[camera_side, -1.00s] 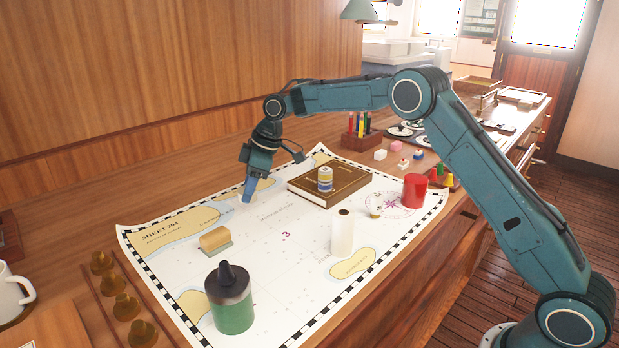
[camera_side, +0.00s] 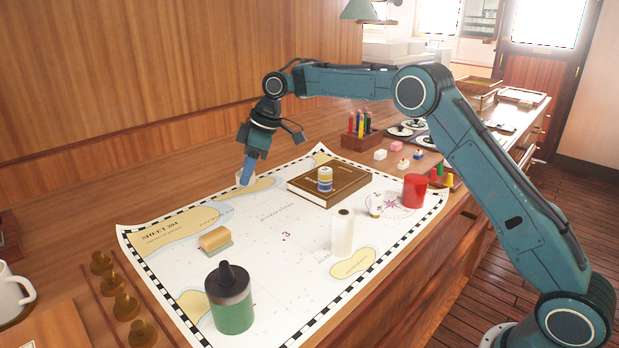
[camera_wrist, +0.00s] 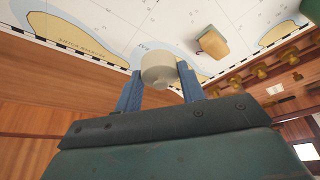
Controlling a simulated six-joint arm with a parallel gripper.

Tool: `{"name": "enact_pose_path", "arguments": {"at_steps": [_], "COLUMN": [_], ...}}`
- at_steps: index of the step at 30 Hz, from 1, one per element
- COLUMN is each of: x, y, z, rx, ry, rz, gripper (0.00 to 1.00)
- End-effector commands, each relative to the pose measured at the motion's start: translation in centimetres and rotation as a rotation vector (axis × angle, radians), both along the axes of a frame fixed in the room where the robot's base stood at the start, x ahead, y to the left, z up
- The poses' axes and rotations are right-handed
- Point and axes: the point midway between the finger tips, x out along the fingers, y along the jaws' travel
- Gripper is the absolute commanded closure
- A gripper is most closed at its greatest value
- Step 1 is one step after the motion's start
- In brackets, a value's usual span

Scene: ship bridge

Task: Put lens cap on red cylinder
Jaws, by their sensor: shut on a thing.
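My gripper (camera_side: 245,181) is shut on a short, cream-coloured round piece that looks like the lens cap (camera_wrist: 158,68). In the wrist view it sits between the two blue fingers. In the side view only a pale edge of it shows at the fingertips, over the far left part of the chart. I cannot tell its exact height above the chart. The red cylinder (camera_side: 414,190) stands upright at the chart's right end, well to the right of my gripper and apart from it.
A brown book (camera_side: 329,187) with a small banded cylinder (camera_side: 325,178) on it lies between my gripper and the red cylinder. A white bottle (camera_side: 342,234), a green bottle (camera_side: 231,305) and a tan block (camera_side: 214,239) stand on the chart (camera_side: 265,260). A pen holder (camera_side: 361,139) is behind.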

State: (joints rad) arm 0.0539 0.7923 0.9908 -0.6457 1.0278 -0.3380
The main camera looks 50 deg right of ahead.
Motion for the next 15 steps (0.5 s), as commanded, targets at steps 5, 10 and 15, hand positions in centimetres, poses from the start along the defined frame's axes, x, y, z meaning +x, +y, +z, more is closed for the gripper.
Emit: {"name": "enact_pose_path", "arguments": {"at_steps": [5,10,15], "x": [-0.2,-0.8,-2.3], "y": [-0.8,-3.5,-8.1], "z": [0.1,0.5,1.2], "rx": [-0.001,-0.004,-0.009], "ry": [0.001,0.001,0.005], "rz": [-0.003,-0.012,-0.025], "gripper": [0.81,0.81,0.81]}}
